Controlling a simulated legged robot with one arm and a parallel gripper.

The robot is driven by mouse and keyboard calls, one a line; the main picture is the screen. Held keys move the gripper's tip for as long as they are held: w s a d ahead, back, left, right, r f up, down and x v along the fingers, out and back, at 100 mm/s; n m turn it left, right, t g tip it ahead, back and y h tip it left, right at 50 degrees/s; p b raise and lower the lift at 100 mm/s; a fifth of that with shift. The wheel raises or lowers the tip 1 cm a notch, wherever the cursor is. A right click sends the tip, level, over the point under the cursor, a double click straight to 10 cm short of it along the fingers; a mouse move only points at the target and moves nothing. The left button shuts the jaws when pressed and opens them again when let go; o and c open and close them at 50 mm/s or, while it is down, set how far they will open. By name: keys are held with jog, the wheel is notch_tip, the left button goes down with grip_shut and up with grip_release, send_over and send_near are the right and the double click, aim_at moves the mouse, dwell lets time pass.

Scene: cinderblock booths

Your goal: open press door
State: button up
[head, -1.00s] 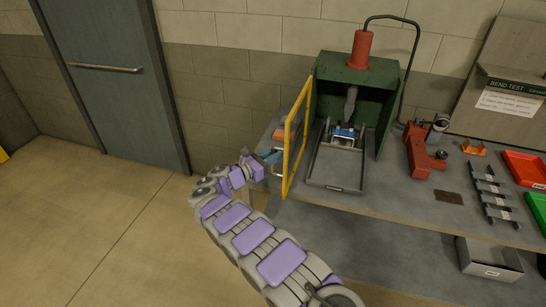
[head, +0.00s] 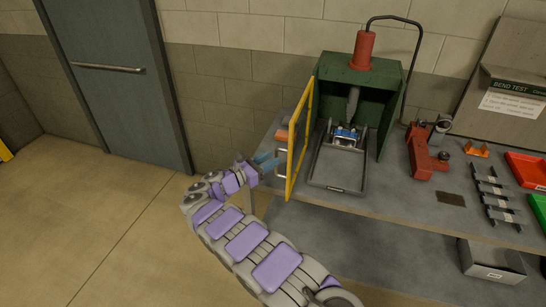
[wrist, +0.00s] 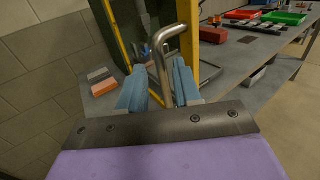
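The green press (head: 388,80) stands on the bench with a red cylinder (head: 365,50) on top. Its yellow-framed door (head: 300,140) stands swung out at the left of the press, leaving the inside in view. In the wrist view, the door's yellow frame (wrist: 115,35) rises behind a bent metal handle (wrist: 162,60). My gripper (head: 268,160) is just left of the door; it also shows in the wrist view (wrist: 158,88). Its blue fingers are spread, with the handle between them and gaps showing. Contact with the handle cannot be told.
A grey tray (head: 340,187) sits at the front of the press. An orange and grey block stack (wrist: 102,82) lies on the bench left of the door. A red vise-like tool (head: 425,160) and red bin (head: 527,168) are to the right.

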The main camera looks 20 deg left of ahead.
jog(key=v, duration=1.4)
jog(key=shift+p, duration=0.4)
jog(key=shift+d, duration=0.15)
